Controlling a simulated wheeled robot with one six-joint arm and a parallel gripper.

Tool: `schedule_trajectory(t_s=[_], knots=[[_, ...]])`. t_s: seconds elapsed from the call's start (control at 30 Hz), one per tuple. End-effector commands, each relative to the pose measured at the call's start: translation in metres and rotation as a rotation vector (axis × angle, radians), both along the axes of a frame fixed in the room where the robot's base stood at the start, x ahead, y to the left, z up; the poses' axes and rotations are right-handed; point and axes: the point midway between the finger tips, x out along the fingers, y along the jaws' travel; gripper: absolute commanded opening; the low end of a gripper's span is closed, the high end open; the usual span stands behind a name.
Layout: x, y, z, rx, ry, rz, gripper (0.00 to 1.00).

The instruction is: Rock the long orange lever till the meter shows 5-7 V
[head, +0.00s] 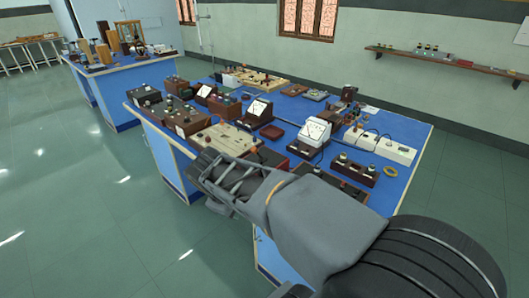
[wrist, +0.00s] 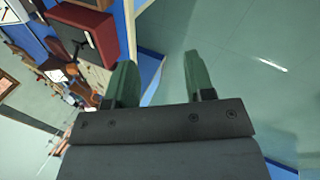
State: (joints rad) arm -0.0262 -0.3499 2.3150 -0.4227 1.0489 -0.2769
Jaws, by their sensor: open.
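My gripper (head: 208,172) is at the near edge of the blue bench, in front of the instruments. In the wrist view my gripper (wrist: 158,75) shows two green fingers spread apart with nothing between them; bench edge and green floor lie beyond. Two white-faced meters stand on the bench: one in the middle (head: 259,109) and a larger one (head: 315,131) to its right. Their readings are too small to make out. I cannot pick out a long orange lever in either view; my arm hides part of the near bench.
The blue bench top (head: 415,133) is crowded with wooden boxes (head: 184,120), a pale board (head: 228,138) and a white socket strip (head: 380,146). A second blue bench (head: 112,72) stands behind left. The floor (head: 80,215) at left is clear.

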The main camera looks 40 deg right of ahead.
Motion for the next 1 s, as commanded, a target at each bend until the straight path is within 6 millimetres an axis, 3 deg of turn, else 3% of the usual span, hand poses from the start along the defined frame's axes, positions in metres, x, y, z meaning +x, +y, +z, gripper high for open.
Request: schedule_trajectory(t_s=[0.03, 0.23, 0.33, 0.5, 0.77, 1.0], knots=[[0.016, -0.015, -0.028, -0.125, 0.083, 0.097, 0.49], [0.085, -0.074, -0.045, -0.64, 0.445, 0.433, 0.49], [0.119, -0.09, -0.047, -0.852, 0.615, 0.541, 0.49], [0.164, -0.097, -0.048, -1.11, 0.836, 0.641, 0.49], [0.192, -0.105, -0.045, -1.261, 0.965, 0.675, 0.49], [0.2, -0.147, -0.045, -1.264, 0.969, 0.676, 0.49]])
